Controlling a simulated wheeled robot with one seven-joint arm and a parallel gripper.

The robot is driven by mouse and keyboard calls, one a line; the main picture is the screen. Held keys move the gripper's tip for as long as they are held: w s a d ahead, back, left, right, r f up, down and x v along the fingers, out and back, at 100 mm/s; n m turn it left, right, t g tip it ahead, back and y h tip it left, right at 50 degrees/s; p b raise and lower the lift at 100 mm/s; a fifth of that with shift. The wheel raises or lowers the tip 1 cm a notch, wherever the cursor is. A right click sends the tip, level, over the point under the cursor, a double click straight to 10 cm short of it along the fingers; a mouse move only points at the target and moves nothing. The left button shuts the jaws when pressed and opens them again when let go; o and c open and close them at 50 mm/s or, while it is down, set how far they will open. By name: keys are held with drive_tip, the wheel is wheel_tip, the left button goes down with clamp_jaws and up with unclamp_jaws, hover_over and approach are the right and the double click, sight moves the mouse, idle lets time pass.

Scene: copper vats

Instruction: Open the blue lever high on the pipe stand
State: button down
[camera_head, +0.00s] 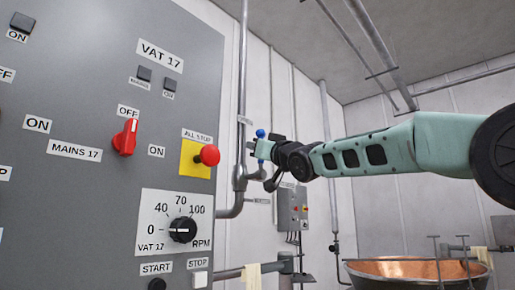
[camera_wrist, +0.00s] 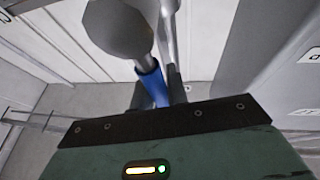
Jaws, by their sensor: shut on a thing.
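The blue lever (camera_head: 260,133) is on the vertical pipe stand (camera_head: 242,90), left of the middle in the head view. Only its blue tip and a little blue lower down show there; my gripper (camera_head: 262,149) hides the rest. In the wrist view, the blue lever (camera_wrist: 152,84) runs slanted between the two dark fingers of my gripper (camera_wrist: 157,92), which are shut on it. A grey rounded part (camera_wrist: 117,30) lies just beyond the lever, close to the fingers. How far the lever is turned cannot be told.
A grey control panel (camera_head: 90,190) with a red knob (camera_head: 126,138) and a red stop button (camera_head: 209,155) fills the left. A small wall box (camera_head: 293,207) hangs behind my arm. A copper vat (camera_head: 415,270) stands at lower right. Open room lies between.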

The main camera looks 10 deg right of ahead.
drive_tip(key=shift+f, duration=0.1)
drive_tip(key=c, duration=1.4)
unclamp_jaws()
drive_tip(key=b+v, duration=0.5)
drive_tip(key=v, duration=1.2)
drive_tip(key=shift+s, duration=0.25)
